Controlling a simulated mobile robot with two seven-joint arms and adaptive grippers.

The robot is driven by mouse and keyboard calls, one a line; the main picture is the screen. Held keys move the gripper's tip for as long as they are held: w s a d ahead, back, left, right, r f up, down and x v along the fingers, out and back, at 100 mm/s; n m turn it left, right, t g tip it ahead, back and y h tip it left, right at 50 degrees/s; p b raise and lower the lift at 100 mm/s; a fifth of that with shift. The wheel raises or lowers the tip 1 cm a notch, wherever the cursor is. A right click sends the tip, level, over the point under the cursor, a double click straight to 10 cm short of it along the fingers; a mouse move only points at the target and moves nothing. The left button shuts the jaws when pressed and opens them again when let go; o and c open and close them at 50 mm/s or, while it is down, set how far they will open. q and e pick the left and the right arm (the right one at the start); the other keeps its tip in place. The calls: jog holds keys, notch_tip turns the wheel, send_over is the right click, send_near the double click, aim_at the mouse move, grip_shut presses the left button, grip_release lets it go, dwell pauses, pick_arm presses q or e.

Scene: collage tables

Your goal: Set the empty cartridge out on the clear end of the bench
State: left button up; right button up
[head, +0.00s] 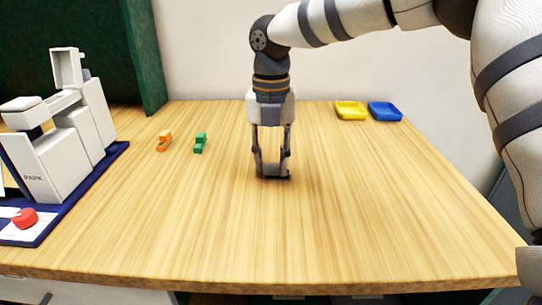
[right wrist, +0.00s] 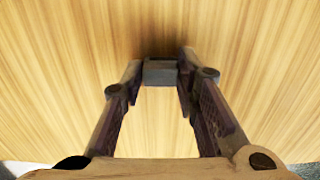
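A small dark grey block, which I take to be the empty cartridge (head: 274,173), is at the middle of the wooden bench (head: 350,220). My right gripper (head: 272,168) points straight down over it, with one fingertip on each side. In the right wrist view the block (right wrist: 160,72) fills the gap between the fingertips (right wrist: 161,74), which appear to touch it. It is at or just above the bench top; I cannot tell which. The fingers partly hide it. My left gripper is not in view.
Small orange (head: 164,141) and green (head: 200,143) pieces lie left of centre. Yellow (head: 351,110) and blue (head: 385,111) trays sit at the back right. The right and front bench are clear.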

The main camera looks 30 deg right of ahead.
aim_at(271, 164)
jog(key=shift+o, duration=1.1)
notch_tip(271, 164, up, 12)
jog(key=shift+r, duration=0.15)
